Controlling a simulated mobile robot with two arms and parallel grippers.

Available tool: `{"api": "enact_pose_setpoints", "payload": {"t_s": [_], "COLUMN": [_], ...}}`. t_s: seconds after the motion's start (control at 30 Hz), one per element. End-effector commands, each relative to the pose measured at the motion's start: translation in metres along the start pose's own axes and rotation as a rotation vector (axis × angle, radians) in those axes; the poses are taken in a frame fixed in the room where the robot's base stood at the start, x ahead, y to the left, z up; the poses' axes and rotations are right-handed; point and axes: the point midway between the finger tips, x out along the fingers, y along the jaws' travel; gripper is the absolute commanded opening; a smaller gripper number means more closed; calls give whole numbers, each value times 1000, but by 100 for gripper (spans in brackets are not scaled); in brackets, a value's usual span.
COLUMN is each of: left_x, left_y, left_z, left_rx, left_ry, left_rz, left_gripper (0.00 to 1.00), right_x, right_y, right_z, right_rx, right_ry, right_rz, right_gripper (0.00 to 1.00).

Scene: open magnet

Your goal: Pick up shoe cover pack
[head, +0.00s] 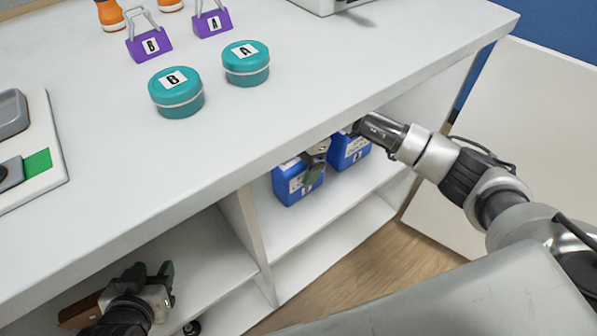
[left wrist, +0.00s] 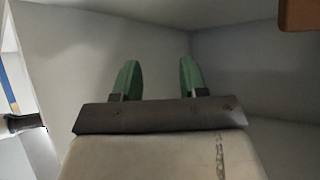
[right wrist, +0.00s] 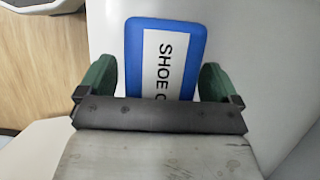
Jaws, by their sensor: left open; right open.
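Two blue packs with white labels stand on the shelf under the counter in the head view, a nearer pack (head: 290,188) and a farther pack (head: 352,150). My right gripper (head: 316,166) is open in front of the nearer pack and hides part of it. In the right wrist view, a blue shoe cover pack (right wrist: 180,33) with the partly hidden text "SHOE C" shows between the open fingers; contact is not clear. My left gripper (head: 160,284) is open and empty in the left lower compartment; its green fingers (left wrist: 156,80) face bare walls.
The white counter (head: 300,75) overhangs the shelves. A divider (head: 246,225) separates the two compartments. A brown object (head: 82,311) lies by my left gripper.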

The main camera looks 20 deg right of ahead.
Motion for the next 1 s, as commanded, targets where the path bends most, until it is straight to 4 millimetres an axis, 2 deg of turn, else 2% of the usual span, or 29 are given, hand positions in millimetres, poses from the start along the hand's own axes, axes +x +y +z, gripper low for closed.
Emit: {"api": "enact_pose_setpoints", "payload": {"t_s": [0.93, 1.0], "left_x": [3, 3], "left_y": [2, 2], "left_z": [-13, -14], "left_rx": [0, 0], "left_ry": [97, 99], "left_rz": [6, 6], "left_gripper": [43, 43], "right_x": [3, 2], "right_y": [0, 0], "right_z": [-1, -1], "right_rx": [0, 0], "right_ry": [0, 0], "right_rz": [0, 0], "right_gripper": [94, 83]}}
